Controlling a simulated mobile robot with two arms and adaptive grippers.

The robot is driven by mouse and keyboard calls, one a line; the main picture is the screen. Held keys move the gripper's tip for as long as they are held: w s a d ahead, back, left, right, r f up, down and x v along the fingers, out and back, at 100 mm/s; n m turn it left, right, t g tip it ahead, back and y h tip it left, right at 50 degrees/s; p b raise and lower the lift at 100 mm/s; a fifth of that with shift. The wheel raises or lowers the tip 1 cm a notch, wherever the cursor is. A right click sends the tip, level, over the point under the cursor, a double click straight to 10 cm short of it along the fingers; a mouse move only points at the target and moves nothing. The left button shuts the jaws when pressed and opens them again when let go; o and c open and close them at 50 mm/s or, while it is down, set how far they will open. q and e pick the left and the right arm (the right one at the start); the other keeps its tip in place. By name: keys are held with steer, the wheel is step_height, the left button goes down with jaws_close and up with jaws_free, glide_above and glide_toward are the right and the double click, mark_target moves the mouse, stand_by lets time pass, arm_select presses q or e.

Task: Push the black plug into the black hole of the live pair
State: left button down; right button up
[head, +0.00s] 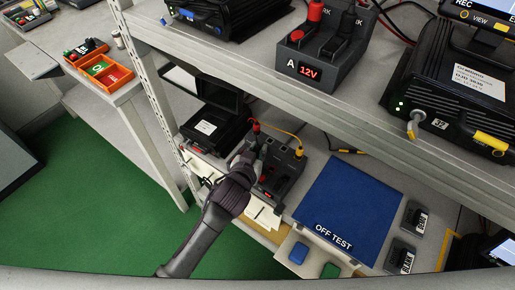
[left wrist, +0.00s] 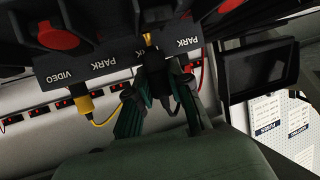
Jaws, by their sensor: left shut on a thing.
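My left gripper (head: 246,153) reaches in at the dark socket block (head: 283,176) on the lower shelf. In the left wrist view the gripper (left wrist: 158,92) is shut on the black plug (left wrist: 154,74), at the edge of the block that carries PARK and VIDEO labels (left wrist: 110,62). I cannot tell whether the plug's tip is inside a hole; the fingers and plug body hide it. A red plug (head: 255,126) stands just behind the gripper. A yellow plug (head: 299,152) stands at the block's right end. My right gripper is not in view.
Block A (head: 327,50), showing 12V, stands on the upper shelf (head: 270,70) overhead. A black case (head: 213,118) with a raised lid is left of the gripper. A blue OFF TEST mat (head: 350,205) lies to the right. Yellow and red cables run behind the lower block.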

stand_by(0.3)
arm_select(q)
steer(key=shift+f, duration=0.45)
steer(key=shift+s+f+b, duration=0.1)
steer(key=shift+f+b, duration=0.35)
steer(key=shift+f, duration=0.45)
stand_by(1.2)
steer(key=c, duration=0.6)
jaws_free()
steer(key=shift+o, duration=0.2)
steer(key=shift+r, duration=0.2)
steer(key=shift+r+p, duration=2.65)
steer(key=shift+p, duration=0.2)
steer(key=shift+a+f, duration=0.1)
